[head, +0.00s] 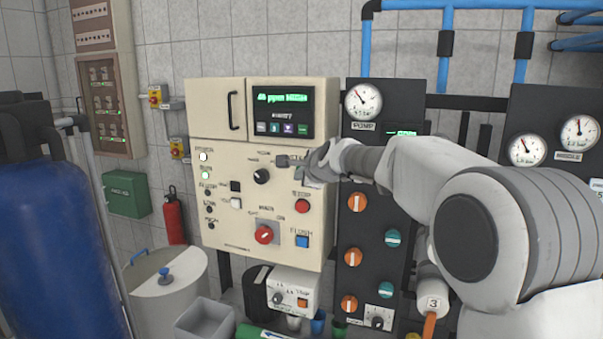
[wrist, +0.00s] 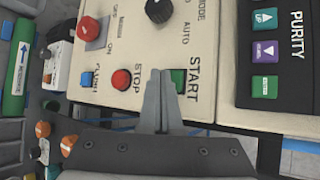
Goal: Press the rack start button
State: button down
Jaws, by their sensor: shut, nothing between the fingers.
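The green start button (wrist: 178,79) is on the beige control panel, beside the word START in the wrist view, where the picture is turned sideways. My gripper (wrist: 161,73) is shut and empty. Its fingertips lie just left of the button in that view and overlap part of it. I cannot tell whether they touch the button or the panel. In the head view my gripper (head: 283,160) is in front of the upper right part of the panel (head: 225,225), and my wrist hides most of the start button's area.
The red stop button (wrist: 121,78) is close to my fingers, and it shows below my gripper in the head view (head: 302,206). A black mode knob (head: 261,176), a red main switch (head: 264,235) and a blue button (head: 302,241) share the panel. A display (head: 283,110) is above.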

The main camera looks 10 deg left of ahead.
jog(key=s, duration=0.3)
jog(key=s+b, duration=0.1)
jog(key=s, duration=0.1)
jog(key=shift+a, duration=0.35)
dwell(0.5)
jog(key=s+d+n+g+h, duration=0.15)
jog(key=s+d+n, duration=0.35)
jog(key=s+d, duration=0.5)
jog(key=s+d+f+n+g+h, duration=0.1)
jog(key=s+d+f+n, duration=0.2)
jog(key=s+d, duration=0.4)
jog(key=s+d+f+n+g+h, duration=0.1)
jog(key=s+d+f, duration=0.4)
jog(key=s, duration=0.7)
jog(key=s+d+f+n+g+h, duration=0.2)
jog(key=s+d+n, duration=0.4)
jog(key=s+d, duration=0.3)
notch_tip(320, 180, down, 2)
jog(key=shift+s+h, duration=0.4)
jog(key=shift+h, duration=0.25)
